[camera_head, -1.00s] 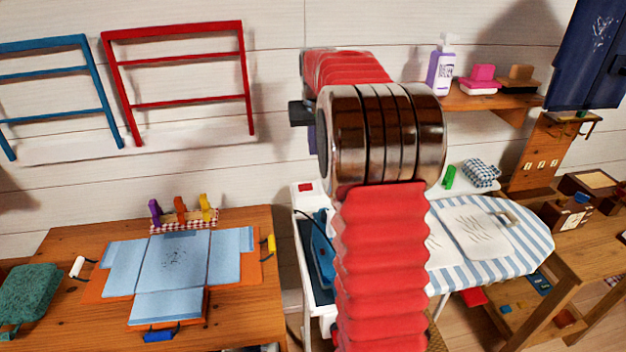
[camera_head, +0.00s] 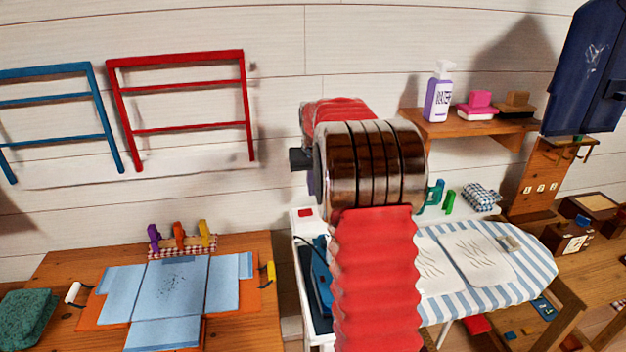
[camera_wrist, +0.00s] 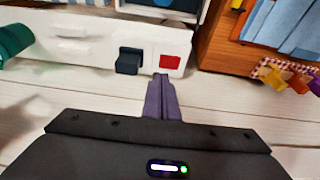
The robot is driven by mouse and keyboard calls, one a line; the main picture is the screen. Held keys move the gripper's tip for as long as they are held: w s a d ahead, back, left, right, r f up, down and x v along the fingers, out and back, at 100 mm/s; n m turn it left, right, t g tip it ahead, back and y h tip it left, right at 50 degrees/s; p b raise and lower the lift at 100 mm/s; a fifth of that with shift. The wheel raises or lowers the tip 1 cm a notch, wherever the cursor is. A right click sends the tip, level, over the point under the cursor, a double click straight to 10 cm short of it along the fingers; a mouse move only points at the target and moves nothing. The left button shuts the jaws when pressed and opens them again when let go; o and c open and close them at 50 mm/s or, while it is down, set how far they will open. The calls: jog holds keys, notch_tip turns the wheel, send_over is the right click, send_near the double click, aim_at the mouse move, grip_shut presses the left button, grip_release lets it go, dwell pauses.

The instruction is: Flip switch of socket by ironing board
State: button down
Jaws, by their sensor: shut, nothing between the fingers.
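The red switch (camera_wrist: 171,62) sits on a white socket strip (camera_wrist: 60,50), beside a dark plug (camera_wrist: 129,61). In the head view the red switch (camera_head: 305,213) shows at the left end of the white strip, left of my arm. The ironing board (camera_head: 535,275), striped blue and white, stands to the right. My gripper (camera_wrist: 160,78) has purple fingers that are shut with nothing between them. In the wrist view the fingertips lie just below and left of the switch, apart from it in the picture; I cannot tell the depth gap. In the head view my arm hides most of the gripper.
A blue iron (camera_head: 321,275) stands left of my arm. A wooden table (camera_head: 60,262) with folded blue cloth is at the left. A shelf (camera_head: 470,128) holds a purple-and-white bottle (camera_head: 438,95). A teal object (camera_head: 434,194) and a green one (camera_head: 449,202) stand behind the ironing board.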

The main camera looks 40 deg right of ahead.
aim_at(313, 213)
jog(key=x, duration=0.5)
jog(key=s+x, duration=0.1)
jog(key=x, duration=0.1)
jog(key=shift+a+f, duration=0.15)
jog(key=shift+f, duration=0.2)
